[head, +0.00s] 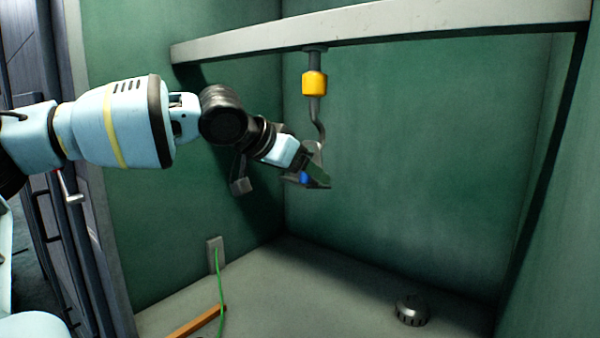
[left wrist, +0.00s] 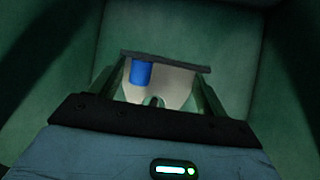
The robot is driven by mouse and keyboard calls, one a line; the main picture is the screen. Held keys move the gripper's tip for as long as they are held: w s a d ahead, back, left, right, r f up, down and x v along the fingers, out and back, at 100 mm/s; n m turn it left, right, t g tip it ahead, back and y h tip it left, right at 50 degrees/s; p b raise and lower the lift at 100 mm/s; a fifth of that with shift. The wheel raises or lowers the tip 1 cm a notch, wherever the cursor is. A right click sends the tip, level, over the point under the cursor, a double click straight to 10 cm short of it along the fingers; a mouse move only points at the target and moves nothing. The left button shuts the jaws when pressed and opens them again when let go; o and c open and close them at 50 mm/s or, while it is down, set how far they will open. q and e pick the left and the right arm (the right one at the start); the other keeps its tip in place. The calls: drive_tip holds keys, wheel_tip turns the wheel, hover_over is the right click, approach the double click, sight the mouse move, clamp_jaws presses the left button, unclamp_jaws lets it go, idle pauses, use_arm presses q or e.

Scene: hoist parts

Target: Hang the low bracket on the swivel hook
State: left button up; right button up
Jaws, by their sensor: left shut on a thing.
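The swivel hook (head: 314,84) hangs from the underside of a pale beam, with a yellow block on its dark shank and a bent lower end. My left gripper (head: 313,172) is at the hook's lower end, shut on the low bracket (head: 305,178). In the left wrist view the bracket (left wrist: 175,82) sits between the two fingers, a pale plate with a dark bar along its far edge and a blue cylinder at its left. The gripper partly hides the bracket and the hook tip in the head view, so I cannot tell whether they touch. My right gripper is out of view.
The pale beam (head: 390,25) spans the top of a green-walled bay. On the floor are a dark round knob-like part (head: 411,311) and an orange-brown bar (head: 195,322). A green cable (head: 221,290) runs down from a wall plate (head: 216,250). The space right of the hook is clear.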

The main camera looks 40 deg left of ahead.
use_arm(q)
drive_tip(key=shift+w+f+b, duration=0.2)
drive_tip(key=shift+w+b, duration=0.1)
drive_tip(key=shift+w, duration=0.15)
drive_tip(key=shift+w+t+b, duration=0.3)
drive_tip(key=shift+t+b, duration=0.05)
drive_tip(key=shift+t, duration=0.15)
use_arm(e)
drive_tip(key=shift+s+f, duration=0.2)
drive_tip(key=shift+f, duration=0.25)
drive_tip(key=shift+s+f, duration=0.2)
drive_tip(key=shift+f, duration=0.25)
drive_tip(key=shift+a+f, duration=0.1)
use_arm(q)
drive_tip(key=shift+w+f, duration=0.1)
drive_tip(key=shift+f, duration=0.35)
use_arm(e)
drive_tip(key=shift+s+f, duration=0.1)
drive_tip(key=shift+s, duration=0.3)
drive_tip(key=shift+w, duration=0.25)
use_arm(q)
drive_tip(key=o, duration=1.4)
drive_tip(key=shift+o, duration=0.2)
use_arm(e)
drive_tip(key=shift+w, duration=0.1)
use_arm(q)
drive_tip(key=shift+f, duration=0.15)
